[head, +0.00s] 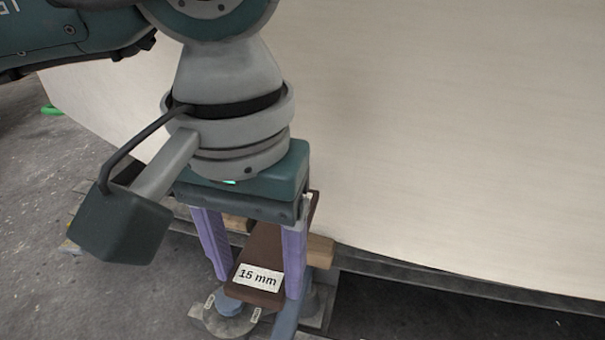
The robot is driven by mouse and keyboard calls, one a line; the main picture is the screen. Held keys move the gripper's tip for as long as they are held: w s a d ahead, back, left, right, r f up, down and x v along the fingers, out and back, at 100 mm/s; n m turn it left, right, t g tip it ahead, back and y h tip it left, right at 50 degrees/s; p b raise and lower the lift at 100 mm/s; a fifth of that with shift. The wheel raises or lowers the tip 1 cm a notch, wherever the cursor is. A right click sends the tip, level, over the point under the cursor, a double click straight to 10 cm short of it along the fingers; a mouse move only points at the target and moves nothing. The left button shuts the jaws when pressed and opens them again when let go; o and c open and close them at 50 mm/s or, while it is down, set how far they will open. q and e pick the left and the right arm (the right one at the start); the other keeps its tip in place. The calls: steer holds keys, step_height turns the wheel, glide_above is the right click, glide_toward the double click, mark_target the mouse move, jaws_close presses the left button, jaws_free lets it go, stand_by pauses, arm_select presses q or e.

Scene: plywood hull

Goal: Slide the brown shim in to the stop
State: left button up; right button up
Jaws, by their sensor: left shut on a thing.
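The brown shim (264,245) bears a white label reading "15 mm". It lies between the two purple fingers of my left gripper (258,285), which is shut on it. The shim's labelled end points toward the camera. Its far end runs back toward the pale hull (440,130), beside light wooden blocks (320,250). The gripper body hides part of the shim and its far end, so I cannot tell how far in it sits. No stop can be made out. My right gripper is not in view.
A grey metal support (222,318) with a round plate stands below the shim. A dark rail (430,278) runs along the hull's lower edge to the right. Grey floor (60,290) lies open at the left. A small green object (52,110) is at the far left.

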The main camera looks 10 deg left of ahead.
arm_select(q)
steer(key=b, duration=1.8)
glide_toward(286, 319)
steer(key=shift+s+f, duration=2.9)
steer(key=shift+f, duration=0.45)
steer(key=shift+w+b, duration=2.2)
steer(key=shift+w, duration=0.7)
steer(key=shift+w+d, duration=0.15)
steer(key=shift+w, duration=2.2)
